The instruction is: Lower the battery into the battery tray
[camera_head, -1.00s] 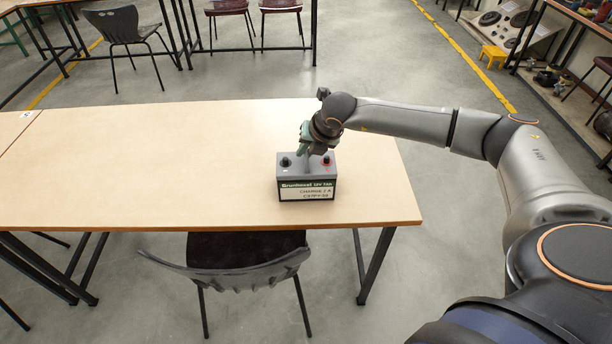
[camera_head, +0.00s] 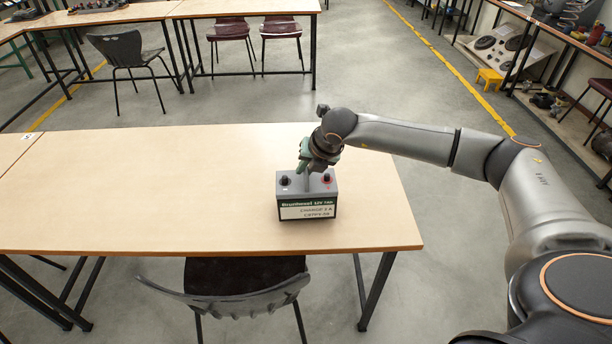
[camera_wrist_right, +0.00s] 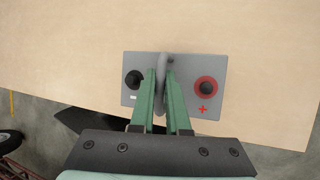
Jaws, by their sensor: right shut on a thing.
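The battery (camera_head: 306,208) is a grey box with a dark label, a white strip and two terminals on top. It is upright, at or just above the table near its right end; I cannot tell whether it touches the wood. My right gripper (camera_head: 305,168) is above it, shut on its grey top handle. In the right wrist view, the green fingers of the gripper (camera_wrist_right: 163,78) close around the handle (camera_wrist_right: 164,65) between the black and red terminals of the battery (camera_wrist_right: 212,110). No battery tray shows. My left gripper is not in view.
The wooden table (camera_head: 130,190) is bare to the left of the battery. A dark chair (camera_head: 230,285) stands at its front edge. More chairs and tables stand at the back. A shelf with parts and a yellow stool (camera_head: 490,78) are at the far right.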

